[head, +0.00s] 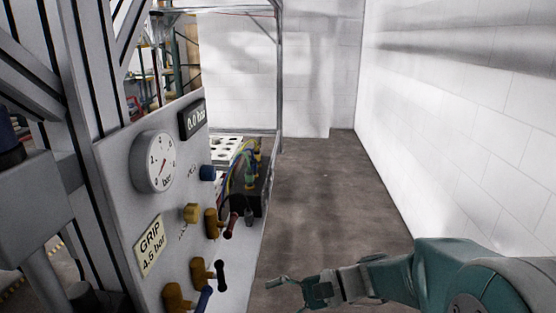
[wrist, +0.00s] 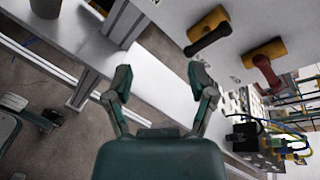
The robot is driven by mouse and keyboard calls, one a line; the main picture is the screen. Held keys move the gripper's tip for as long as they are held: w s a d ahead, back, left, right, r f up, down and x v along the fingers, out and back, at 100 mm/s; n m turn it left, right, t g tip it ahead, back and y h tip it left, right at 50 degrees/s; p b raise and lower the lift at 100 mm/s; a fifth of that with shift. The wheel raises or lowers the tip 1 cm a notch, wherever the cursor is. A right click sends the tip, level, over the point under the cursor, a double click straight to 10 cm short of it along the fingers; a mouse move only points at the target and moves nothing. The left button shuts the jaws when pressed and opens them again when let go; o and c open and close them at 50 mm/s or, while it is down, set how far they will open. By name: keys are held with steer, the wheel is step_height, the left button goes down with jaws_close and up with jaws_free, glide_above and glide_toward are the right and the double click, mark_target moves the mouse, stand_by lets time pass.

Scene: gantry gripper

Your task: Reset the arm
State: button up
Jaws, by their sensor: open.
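My gripper (head: 286,291) is low in the head view, to the right of the control panel (head: 120,180) and in front of the concrete floor. In the wrist view my gripper (wrist: 160,74) has its two fingers spread wide with nothing between them. Two brass valves show beyond the fingers, one with a black handle (wrist: 208,38) and one with a dark red handle (wrist: 266,71). Both stand apart from the fingers.
The panel carries a round gauge (head: 154,162), a display (head: 191,120) reading 0.0 bar, a blue knob (head: 207,173) and a label (head: 150,246) reading GRIP 4.5 bar. A white wall (head: 470,130) runs along the right. The floor (head: 325,190) between is clear.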

steer(key=s+d+r+n+t+h, duration=0.3)
steer(key=s+d+n+t+h, duration=0.3)
steer(key=s+d+n+h, duration=0.3)
steer(key=s+d+h, duration=0.4)
steer(key=d+h, duration=0.1)
steer(key=d, duration=0.1)
steer(key=shift+d+h, duration=0.3)
steer(key=shift+h, duration=0.1)
